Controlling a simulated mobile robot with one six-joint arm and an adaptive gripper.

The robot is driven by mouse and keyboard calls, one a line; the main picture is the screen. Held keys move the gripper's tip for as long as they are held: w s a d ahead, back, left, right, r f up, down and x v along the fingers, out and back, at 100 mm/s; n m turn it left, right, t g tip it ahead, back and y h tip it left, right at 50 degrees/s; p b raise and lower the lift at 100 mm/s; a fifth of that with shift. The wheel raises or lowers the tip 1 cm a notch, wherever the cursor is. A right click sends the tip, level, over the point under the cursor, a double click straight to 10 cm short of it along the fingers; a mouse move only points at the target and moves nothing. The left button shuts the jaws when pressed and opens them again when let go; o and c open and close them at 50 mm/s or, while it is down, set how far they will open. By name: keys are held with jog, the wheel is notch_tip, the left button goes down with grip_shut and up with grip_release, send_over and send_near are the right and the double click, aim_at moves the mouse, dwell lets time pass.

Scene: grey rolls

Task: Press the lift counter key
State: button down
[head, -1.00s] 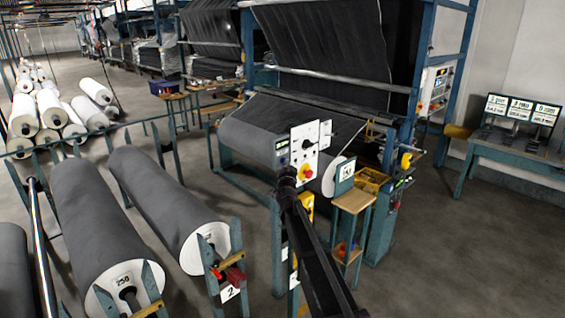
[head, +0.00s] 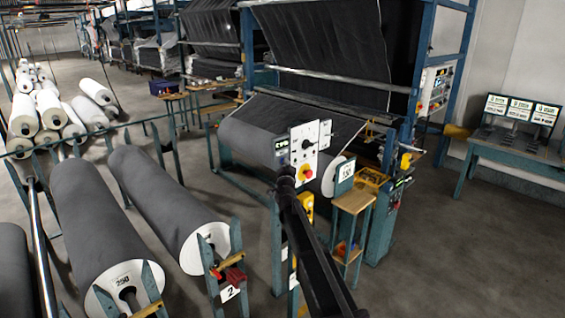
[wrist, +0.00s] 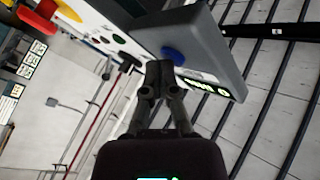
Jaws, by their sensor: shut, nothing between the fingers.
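A white control panel (head: 308,150) stands in the middle of the head view, with a black knob and a red button on yellow. A grey box with a lit display (head: 282,144) sits at its left side. In the wrist view the grey box (wrist: 222,45) carries a round blue key (wrist: 172,53) and a lit green display (wrist: 207,87). My gripper (wrist: 160,68) is shut and empty, its tips just below the blue key in the picture. I cannot tell whether they touch it. In the head view my gripper (head: 286,172) is small and dark before the panel.
A wooden stand (head: 353,203) with a sign is right of my arm. Large grey rolls (head: 160,205) lie on racks at left. A bench (head: 515,155) with three screens is at right. The floor (head: 450,250) at front right is clear.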

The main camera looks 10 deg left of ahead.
jog(key=shift+s+d, duration=0.55)
jog(key=shift+d, duration=0.15)
jog(key=shift+s+d, duration=0.8)
jog(key=shift+d, duration=0.2)
jog(key=shift+s+d, duration=0.75)
jog(key=shift+d, duration=0.25)
